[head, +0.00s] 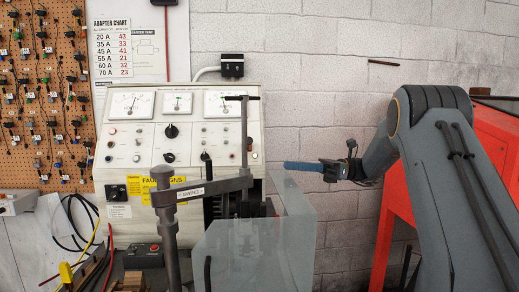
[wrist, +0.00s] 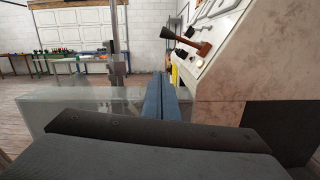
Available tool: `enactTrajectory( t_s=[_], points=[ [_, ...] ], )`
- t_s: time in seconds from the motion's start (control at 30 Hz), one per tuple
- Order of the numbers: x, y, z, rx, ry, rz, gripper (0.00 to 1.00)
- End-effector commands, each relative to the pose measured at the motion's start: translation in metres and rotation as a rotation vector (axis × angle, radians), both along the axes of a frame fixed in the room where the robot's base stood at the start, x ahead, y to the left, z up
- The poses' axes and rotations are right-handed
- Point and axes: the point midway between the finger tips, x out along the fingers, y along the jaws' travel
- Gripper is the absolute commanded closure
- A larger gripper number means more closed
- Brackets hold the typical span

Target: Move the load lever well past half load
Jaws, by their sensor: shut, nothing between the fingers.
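My gripper (head: 301,167) has blue fingers and points left in the head view, just right of the test bench. In the wrist view the fingers (wrist: 158,97) lie together, with nothing between them. The bench's sloping panel (head: 140,140) carries meters, knobs and small switches. A short black lever (head: 206,166) stands at the panel's lower middle and may be the load lever; its setting is too small to read. In the wrist view a dark-handled lever with a brown arm (wrist: 189,42) sticks out from the panel, ahead and right of the fingers, apart from them.
A T-handled clamp screw (head: 244,130) and a grey clamp arm (head: 205,188) stand before the panel. A clear guard (head: 250,250) is below my gripper. A red cabinet (head: 492,130) stands at the right. Cables (head: 75,220) hang at the left.

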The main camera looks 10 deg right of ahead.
Motion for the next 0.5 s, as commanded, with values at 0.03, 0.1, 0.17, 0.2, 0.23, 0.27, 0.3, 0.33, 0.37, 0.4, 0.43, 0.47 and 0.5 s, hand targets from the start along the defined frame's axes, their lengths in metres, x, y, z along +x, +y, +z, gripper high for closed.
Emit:
enactTrajectory(
  t_s=[0.03, 0.1, 0.17, 0.2, 0.23, 0.27, 0.3, 0.33, 0.37, 0.4, 0.43, 0.47, 0.5],
  points=[
    [0.000, 0.001, 0.000, 0.000, 0.000, 0.000, 1.00],
    [0.000, 0.005, 0.001, 0.000, 0.000, 0.001, 1.00],
    [0.000, 0.010, 0.002, 0.000, 0.000, 0.002, 1.00],
    [0.000, 0.016, 0.003, -0.001, 0.000, 0.003, 1.00],
    [0.000, 0.020, 0.003, -0.001, 0.000, 0.003, 1.00],
    [-0.001, 0.025, 0.004, -0.001, 0.000, 0.003, 1.00],
    [-0.001, 0.032, 0.005, 0.000, 0.002, 0.005, 1.00],
    [-0.001, 0.038, 0.006, 0.000, 0.001, 0.006, 1.00],
    [-0.001, 0.044, 0.006, 0.000, 0.002, 0.005, 1.00],
    [-0.001, 0.052, 0.007, 0.000, 0.001, 0.005, 1.00],
    [-0.001, 0.058, 0.008, 0.000, -0.001, 0.006, 1.00],
    [-0.001, 0.064, 0.009, 0.001, -0.001, 0.006, 1.00],
    [-0.001, 0.072, 0.009, 0.000, 0.001, 0.005, 1.00]
  ],
)
